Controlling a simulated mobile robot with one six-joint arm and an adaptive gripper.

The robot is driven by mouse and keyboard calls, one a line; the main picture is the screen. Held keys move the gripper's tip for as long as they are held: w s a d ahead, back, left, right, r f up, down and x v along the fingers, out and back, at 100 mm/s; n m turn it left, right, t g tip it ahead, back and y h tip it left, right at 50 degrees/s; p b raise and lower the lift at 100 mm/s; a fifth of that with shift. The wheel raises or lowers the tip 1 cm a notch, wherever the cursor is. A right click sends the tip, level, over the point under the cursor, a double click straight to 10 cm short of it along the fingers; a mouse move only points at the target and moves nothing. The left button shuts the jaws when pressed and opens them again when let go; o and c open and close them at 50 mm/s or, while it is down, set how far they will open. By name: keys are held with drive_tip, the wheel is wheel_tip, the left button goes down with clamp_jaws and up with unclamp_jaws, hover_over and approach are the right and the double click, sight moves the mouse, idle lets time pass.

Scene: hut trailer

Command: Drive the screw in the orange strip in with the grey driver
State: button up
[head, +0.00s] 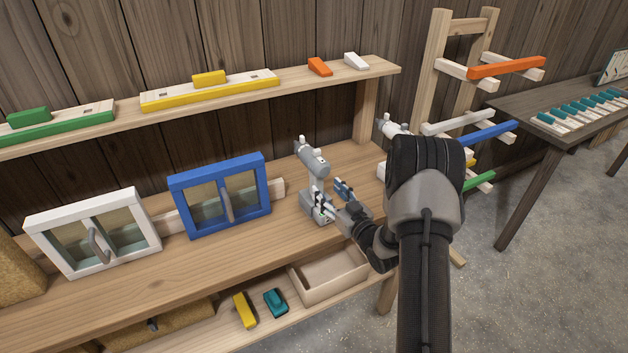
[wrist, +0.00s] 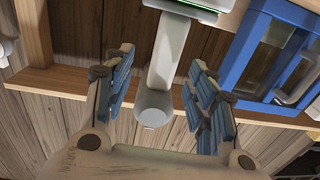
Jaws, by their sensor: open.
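The grey driver (head: 313,160) stands upright on the wooden bench, its body at the top and a small green light low on its base. In the wrist view the driver (wrist: 170,55) hangs upside down, with the green light at the top edge. My gripper (head: 331,195) is open at the driver's handle. In the wrist view the blue-padded fingers of my gripper (wrist: 160,92) are on either side of the driver, with gaps showing. The orange strip (head: 505,67) lies across the top pegs of the wooden rack at the right. I cannot make out its screw.
A blue-framed window box (head: 220,197) and a white one (head: 92,232) stand left of the driver. A white tool-like thing (head: 392,126) is partly hidden behind my arm. An upper shelf (head: 385,73) overhangs the bench. An open tray (head: 328,278) sits below.

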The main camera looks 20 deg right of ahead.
sight(319, 185)
drive_tip(key=w, duration=0.2)
drive_tip(key=shift+w+a, duration=0.15)
drive_tip(key=shift+w, duration=0.2)
drive_tip(key=w, duration=0.2)
drive_tip(key=w+a+b, duration=0.1)
drive_tip(key=w, duration=0.1)
drive_tip(key=shift+w+b, duration=0.1)
drive_tip(key=shift+b, duration=0.2)
drive_tip(key=shift+w, duration=0.4)
drive_tip(key=shift+r, duration=0.1)
clamp_jaws()
drive_tip(key=shift+r, duration=0.1)
